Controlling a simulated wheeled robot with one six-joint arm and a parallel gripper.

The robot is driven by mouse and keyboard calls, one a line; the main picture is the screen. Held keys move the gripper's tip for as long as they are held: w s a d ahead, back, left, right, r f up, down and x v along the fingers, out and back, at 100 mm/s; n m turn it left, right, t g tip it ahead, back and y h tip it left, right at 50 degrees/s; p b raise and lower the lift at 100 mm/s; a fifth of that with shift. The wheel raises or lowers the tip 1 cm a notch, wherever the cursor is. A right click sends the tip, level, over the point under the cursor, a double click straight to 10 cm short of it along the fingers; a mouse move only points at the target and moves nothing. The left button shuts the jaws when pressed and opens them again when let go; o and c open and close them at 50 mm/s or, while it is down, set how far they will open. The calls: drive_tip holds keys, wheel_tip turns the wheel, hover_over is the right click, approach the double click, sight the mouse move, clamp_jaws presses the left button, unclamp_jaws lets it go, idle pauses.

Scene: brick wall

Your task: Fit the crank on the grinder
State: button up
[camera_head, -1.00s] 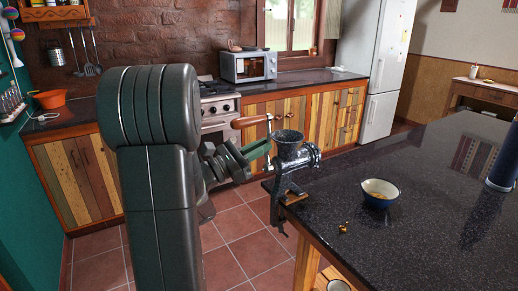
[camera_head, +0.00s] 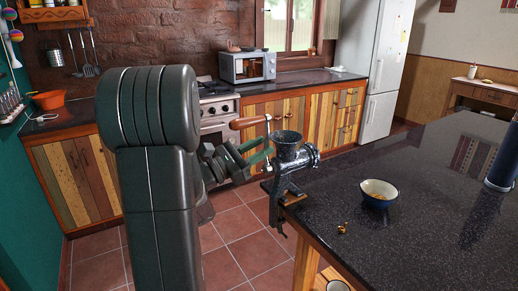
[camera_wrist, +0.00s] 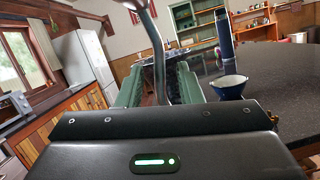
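The grinder (camera_head: 288,160) is dark speckled metal with a funnel top, clamped upright on the near left corner of the dark table. The crank has a brown wooden handle (camera_head: 248,122) and a thin metal arm. My gripper (camera_head: 262,155) has green fingers and is at the left side of the grinder. It is shut on the crank, whose metal arm (camera_wrist: 156,40) rises between the fingers in the wrist view. The crank is close beside the grinder. The fingers hide its lower end, so I cannot tell whether it touches the shaft.
The dark speckled table (camera_head: 430,205) fills the right side. A dark blue cylinder (camera_head: 503,165) is at the right edge. Open tiled floor (camera_head: 245,225) lies left of the table.

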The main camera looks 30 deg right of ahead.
drive_tip(key=b+v, duration=0.2)
drive_tip(key=v, duration=0.4)
drive_tip(key=shift+d+r, duration=0.1)
drive_tip(key=shift+r, duration=0.05)
idle(0.3)
drive_tip(key=p+x, duration=0.2)
drive_tip(key=x, duration=0.3)
drive_tip(key=shift+d, duration=0.4)
drive_tip(key=shift+a, duration=0.15)
